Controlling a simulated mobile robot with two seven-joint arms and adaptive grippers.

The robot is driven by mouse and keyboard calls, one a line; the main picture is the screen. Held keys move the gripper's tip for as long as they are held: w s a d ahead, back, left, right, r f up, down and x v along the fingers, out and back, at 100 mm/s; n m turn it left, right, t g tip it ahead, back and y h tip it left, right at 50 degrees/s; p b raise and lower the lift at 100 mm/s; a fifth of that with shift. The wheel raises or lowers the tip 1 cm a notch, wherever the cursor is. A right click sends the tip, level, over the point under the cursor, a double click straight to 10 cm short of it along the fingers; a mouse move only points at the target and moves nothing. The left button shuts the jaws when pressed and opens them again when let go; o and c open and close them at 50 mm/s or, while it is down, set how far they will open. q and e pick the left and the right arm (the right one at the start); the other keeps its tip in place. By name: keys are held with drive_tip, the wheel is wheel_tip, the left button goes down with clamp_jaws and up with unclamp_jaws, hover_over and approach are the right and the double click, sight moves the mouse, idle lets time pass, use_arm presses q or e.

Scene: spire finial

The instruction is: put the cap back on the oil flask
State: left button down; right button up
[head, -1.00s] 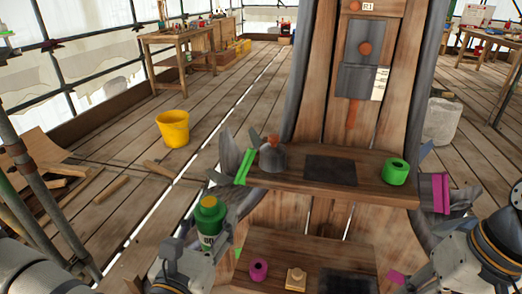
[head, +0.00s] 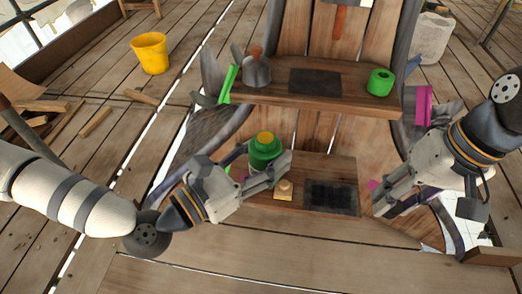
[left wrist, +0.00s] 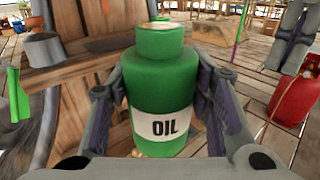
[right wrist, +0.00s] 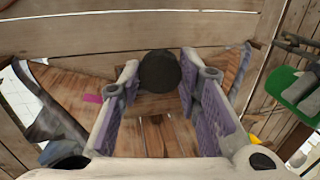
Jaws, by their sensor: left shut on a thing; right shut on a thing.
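The green oil flask (head: 264,156) is upright in my left gripper (head: 262,166), above the lower shelf. The left wrist view shows the flask (left wrist: 158,88) with its white OIL label facing the camera and a finger on each side. Its top (head: 265,138) is a tan-yellow disc with no dark cap on it. My right gripper (head: 380,208) is right of the lower shelf, apart from the flask. In the right wrist view it is shut on a dark round piece (right wrist: 160,72), which looks like the cap. I cannot make that piece out in the head view.
The lower shelf bears a small wooden block (head: 284,189) and a dark mat (head: 331,197). Magenta (head: 424,105) and green (head: 228,83) clamps edge the upper shelf.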

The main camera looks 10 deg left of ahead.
drive_tip(key=w+a+r+n+h, duration=0.1)
drive_tip(key=w+a+r+n, duration=0.2)
drive_tip(key=a, duration=0.3)
drive_tip(key=w+a+r+n, duration=0.2)
drive_tip(key=a+r+n, duration=0.1)
drive_tip(key=a+n, duration=0.15)
wheel_tip(320, 180, up, 7)
drive_tip(key=n+h, duration=0.1)
drive_tip(key=n, duration=0.3)
hover_over(266, 137)
drive_tip(key=shift+d+r, duration=0.2)
drive_tip(key=shift+d, duration=0.1)
drive_tip(key=shift+a+r, duration=0.35)
drive_tip(key=shift+r, duration=0.05)
drive_tip(key=shift+f, duration=0.1)
drive_tip(key=shift+f, duration=1.95)
drive_tip(key=shift+s, duration=0.1)
drive_tip(key=shift+f, duration=0.85)
drive_tip(key=shift+f, duration=0.55)
